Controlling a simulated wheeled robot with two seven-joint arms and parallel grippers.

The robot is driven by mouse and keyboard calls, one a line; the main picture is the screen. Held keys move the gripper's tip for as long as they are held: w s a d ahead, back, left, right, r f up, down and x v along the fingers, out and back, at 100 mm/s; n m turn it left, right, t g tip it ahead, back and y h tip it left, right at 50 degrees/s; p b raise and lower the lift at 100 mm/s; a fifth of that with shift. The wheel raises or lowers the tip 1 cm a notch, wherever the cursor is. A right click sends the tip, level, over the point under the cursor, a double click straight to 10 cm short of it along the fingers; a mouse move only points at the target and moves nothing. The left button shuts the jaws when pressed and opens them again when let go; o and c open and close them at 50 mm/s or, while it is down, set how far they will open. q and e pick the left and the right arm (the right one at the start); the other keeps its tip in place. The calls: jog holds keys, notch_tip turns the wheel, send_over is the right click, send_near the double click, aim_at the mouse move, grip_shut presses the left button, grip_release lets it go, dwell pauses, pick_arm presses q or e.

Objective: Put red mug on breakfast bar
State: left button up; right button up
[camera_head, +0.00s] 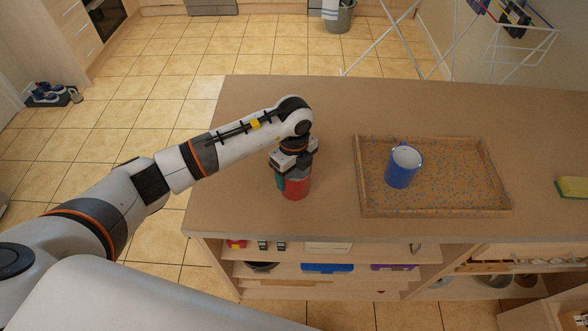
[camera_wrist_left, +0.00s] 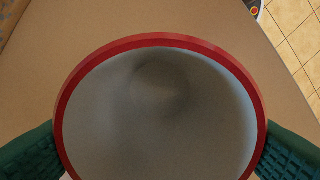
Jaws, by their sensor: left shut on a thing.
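The red mug (camera_head: 296,187) is upright at the left part of the breakfast bar (camera_head: 330,105), near its front edge. My left gripper (camera_head: 292,172) is over the mug from above and shut on it. In the left wrist view the mug's red rim (camera_wrist_left: 160,41) and pale, empty inside fill most of the picture, with a green finger pad on each side. The mug's base looks on or very close to the bar top; I cannot tell which. My right gripper is not in view.
A brown speckled tray (camera_head: 440,212) with a blue mug (camera_head: 403,167) in it is to the right on the bar. A sponge (camera_head: 573,187) lies at the far right. Shelves (camera_head: 330,255) with several items are below the front edge. The bar behind the mug is clear.

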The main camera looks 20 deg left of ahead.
pick_arm(q)
jog(key=shift+f, duration=0.15)
jog(key=o, duration=1.2)
jog(key=shift+c, duration=0.2)
jog(key=shift+r, duration=0.3)
jog(key=shift+w+r, duration=0.1)
jog(key=shift+r, duration=0.15)
notch_tip(320, 180, up, 11)
jog(key=b, duration=0.3)
jog(key=shift+r+b, duration=0.15)
jog(key=shift+b, duration=0.15)
